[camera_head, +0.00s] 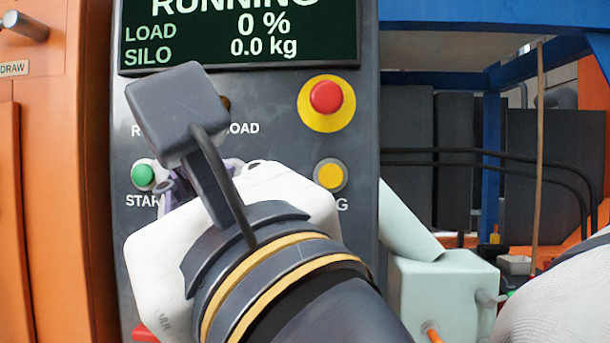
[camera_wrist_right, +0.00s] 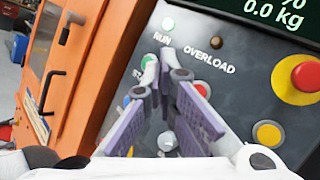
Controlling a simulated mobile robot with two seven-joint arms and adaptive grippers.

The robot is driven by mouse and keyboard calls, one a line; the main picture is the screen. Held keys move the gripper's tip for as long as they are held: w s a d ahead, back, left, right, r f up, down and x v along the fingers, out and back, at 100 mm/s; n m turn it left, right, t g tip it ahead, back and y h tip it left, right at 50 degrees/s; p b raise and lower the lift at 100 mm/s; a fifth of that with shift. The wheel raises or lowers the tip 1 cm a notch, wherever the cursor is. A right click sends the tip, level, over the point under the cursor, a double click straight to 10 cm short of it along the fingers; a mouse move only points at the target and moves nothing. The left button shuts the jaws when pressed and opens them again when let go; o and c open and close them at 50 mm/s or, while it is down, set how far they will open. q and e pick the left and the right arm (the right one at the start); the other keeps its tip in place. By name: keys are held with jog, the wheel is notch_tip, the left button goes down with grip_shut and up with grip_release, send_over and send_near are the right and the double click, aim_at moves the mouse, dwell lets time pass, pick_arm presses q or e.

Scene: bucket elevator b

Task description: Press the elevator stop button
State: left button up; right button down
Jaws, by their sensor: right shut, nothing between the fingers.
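The grey control panel (camera_head: 240,150) faces me, with its screen (camera_head: 185,48) reading RUNNING, load 0 % and 0.0 kg. A round red button (camera_wrist_right: 202,88), with no readable label, sits beside the right finger in the right wrist view, partly covered; the head view hides it behind my gripper. A larger red mushroom button on a yellow disc (camera_head: 326,97) is at the panel's upper right, also in the right wrist view (camera_wrist_right: 306,77). My right gripper (camera_wrist_right: 166,72) is shut and empty in front of the panel. Contact cannot be told. My left gripper is not in view.
The green start button (camera_head: 143,176) is left of my right gripper. A yellow button (camera_head: 330,175) is on its right. An orange cabinet (camera_head: 45,180) with handles stands left of the panel. A pale box (camera_head: 445,285) and blue frame (camera_head: 490,150) are at right.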

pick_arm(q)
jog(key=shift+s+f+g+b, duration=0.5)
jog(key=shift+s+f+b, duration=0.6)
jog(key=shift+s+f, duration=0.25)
pick_arm(e)
jog(key=w, duration=0.9)
jog(key=shift+d, duration=0.15)
jog(key=shift+w, duration=0.1)
jog(key=shift+w, duration=0.35)
jog(key=shift+w, duration=0.4)
dwell(0.5)
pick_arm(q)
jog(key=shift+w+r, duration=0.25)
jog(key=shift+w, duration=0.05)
pick_arm(e)
jog(key=shift+s+f, duration=0.1)
jog(key=shift+s, duration=0.7)
